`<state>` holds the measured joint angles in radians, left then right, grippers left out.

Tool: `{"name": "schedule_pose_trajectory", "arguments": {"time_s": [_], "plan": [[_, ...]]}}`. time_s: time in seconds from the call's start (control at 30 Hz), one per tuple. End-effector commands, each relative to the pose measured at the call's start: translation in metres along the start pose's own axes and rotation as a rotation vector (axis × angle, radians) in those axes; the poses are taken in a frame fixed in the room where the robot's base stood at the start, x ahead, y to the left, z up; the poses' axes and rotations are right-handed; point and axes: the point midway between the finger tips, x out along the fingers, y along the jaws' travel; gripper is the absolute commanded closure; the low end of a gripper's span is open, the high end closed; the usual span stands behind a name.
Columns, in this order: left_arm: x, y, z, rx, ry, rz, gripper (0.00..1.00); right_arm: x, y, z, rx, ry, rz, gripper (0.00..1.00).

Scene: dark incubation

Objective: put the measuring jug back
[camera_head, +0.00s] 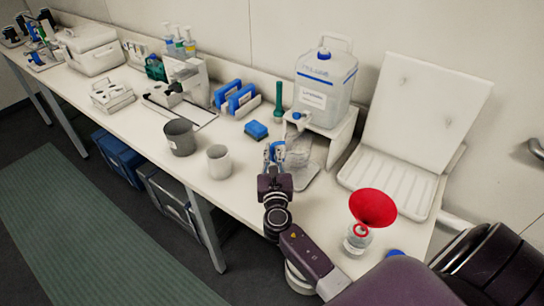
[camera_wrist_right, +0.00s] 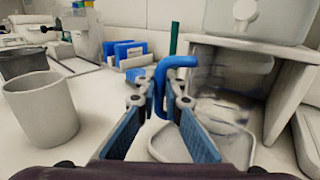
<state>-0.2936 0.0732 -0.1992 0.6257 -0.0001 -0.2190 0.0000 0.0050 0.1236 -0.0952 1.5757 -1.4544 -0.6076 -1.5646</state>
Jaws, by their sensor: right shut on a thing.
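The measuring jug is clear with a blue handle (camera_head: 277,152). My right gripper (camera_head: 273,160) is shut on this handle in front of the white stand. In the right wrist view the blue handle (camera_wrist_right: 176,62) rises between the fingers. The clear body is hard to make out against the stand behind it. A shallow pale tray (camera_head: 302,178) lies on the bench below; I cannot tell whether the jug touches it. My left gripper is not in view.
A carboy (camera_head: 325,85) stands on the white stand (camera_head: 343,135). Left are a white beaker (camera_head: 218,163), a grey beaker (camera_head: 181,138) and a blue sponge (camera_head: 256,130). Right are a drying rack (camera_head: 395,185) and a red funnel (camera_head: 373,207) in a bottle. The bench front before the stand is mostly clear.

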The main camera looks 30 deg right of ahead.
Motion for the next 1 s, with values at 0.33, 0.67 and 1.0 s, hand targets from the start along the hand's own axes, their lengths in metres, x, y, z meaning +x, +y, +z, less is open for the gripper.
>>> {"name": "schedule_pose_trajectory", "arguments": {"time_s": [0.33,0.67,1.0], "plan": [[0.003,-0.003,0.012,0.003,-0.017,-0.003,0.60,-0.001,0.001,-0.026,0.000,0.000,0.001,1.00],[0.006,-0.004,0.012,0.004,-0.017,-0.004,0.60,-0.001,0.000,-0.029,0.000,0.001,0.001,0.84],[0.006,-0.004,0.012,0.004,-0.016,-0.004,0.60,-0.001,0.000,-0.029,0.000,0.001,0.001,0.75]]}}
